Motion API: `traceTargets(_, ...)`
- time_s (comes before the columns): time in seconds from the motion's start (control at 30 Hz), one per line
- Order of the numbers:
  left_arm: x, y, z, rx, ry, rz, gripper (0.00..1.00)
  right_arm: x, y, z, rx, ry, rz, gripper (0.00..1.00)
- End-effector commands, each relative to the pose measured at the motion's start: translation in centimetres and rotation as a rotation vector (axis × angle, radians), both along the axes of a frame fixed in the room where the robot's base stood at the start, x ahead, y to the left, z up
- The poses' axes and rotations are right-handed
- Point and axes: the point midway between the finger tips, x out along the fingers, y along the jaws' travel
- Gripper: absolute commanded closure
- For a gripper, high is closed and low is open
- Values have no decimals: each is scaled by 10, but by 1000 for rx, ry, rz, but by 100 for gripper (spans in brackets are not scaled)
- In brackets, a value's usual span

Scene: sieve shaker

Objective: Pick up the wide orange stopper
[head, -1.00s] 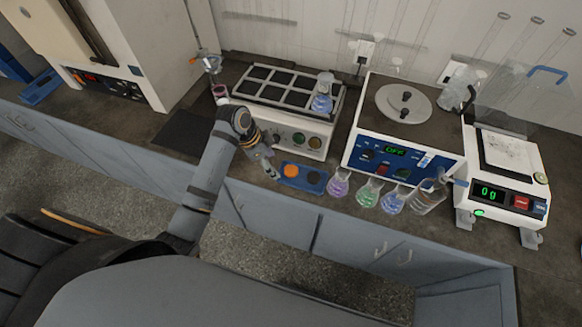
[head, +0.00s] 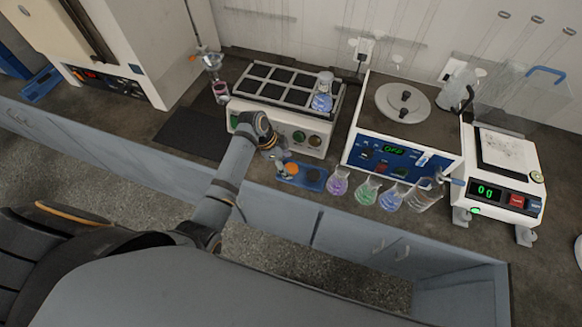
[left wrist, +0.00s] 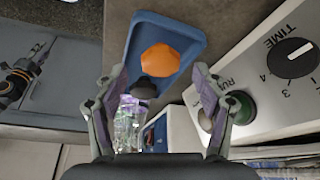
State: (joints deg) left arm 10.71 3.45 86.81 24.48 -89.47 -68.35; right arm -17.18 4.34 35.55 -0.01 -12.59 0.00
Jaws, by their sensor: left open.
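The wide orange stopper (head: 292,168) sits at the left end of a small blue tray (head: 289,180) on the bench. It also shows in the left wrist view (left wrist: 160,60), where the tray (left wrist: 136,38) surrounds it. A smaller dark stopper (head: 313,176) lies beside it in the tray; it also shows in the left wrist view (left wrist: 145,88). My left gripper (head: 283,161) is close to the tray's left end. In the left wrist view its open fingers (left wrist: 158,80) stand on both sides of the stoppers, with nothing held. What seems my right gripper (left wrist: 20,75) shows small at the left edge.
Several flasks with coloured liquid, such as the purple one (head: 338,184), stand right of the tray. A white device with knobs (head: 285,131) stands just behind it. A balance (head: 505,180) is at the right. The bench's front edge is close to the tray.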

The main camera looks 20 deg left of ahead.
Motion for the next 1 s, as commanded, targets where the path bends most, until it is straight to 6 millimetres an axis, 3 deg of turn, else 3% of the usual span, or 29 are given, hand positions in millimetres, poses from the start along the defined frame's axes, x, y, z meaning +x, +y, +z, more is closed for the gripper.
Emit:
traceTargets(0.13, 3, -7, -16, 0, 0, 1, 30, -1, 0, 4, 0, 1, 0, 60)
traceTargets(0.37, 3, -8, -20, 1, -2, 0, 30, -1, -3, 4, -3, 2, 1, 60)
traceTargets(0.73, 3, -8, -20, 1, -2, 1, 78, -1, -4, 4, -5, 2, 1, 60)
traceTargets(1.0, 3, -8, -19, 1, -2, 1, 79, -1, -4, 5, -5, 2, 1, 60)
